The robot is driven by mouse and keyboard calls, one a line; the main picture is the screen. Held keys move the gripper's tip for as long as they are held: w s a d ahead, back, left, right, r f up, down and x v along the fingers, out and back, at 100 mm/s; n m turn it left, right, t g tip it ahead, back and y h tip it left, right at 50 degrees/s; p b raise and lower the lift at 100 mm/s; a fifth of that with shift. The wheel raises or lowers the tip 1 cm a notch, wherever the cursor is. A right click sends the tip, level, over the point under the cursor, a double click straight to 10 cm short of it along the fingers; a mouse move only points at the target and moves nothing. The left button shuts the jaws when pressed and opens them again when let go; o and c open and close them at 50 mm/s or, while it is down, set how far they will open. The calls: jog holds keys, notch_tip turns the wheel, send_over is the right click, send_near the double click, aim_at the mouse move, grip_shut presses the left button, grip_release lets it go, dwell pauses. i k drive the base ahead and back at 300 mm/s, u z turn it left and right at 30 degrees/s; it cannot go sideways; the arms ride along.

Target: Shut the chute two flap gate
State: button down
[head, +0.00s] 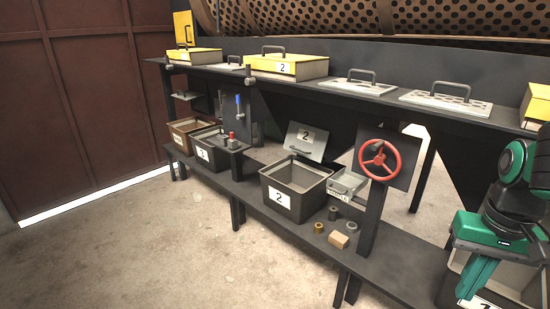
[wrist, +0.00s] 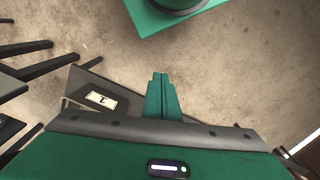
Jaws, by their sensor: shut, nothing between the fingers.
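The chute two flap gate (head: 306,141) is a grey plate marked 2 with a bar handle near its lower edge. It hangs tilted outward above the dark bin marked 2 (head: 290,195), under the shelf. My gripper (head: 474,278) is at the far right of the head view, well away from the flap, beside the bin marked 1 (head: 510,285). In the wrist view my gripper (wrist: 160,92) has its green fingers together and empty, pointing over the floor. The flap is not in the wrist view.
A red handwheel (head: 380,160) on a dark panel stands right of the flap. The floor (head: 180,240) in front is clear.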

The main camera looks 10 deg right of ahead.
aim_at(308, 142)
jog(key=u, duration=0.8)
jog(key=k, duration=0.95)
jog(key=z, duration=0.75)
jog(key=i, duration=2.4)
jog(key=u, duration=0.05)
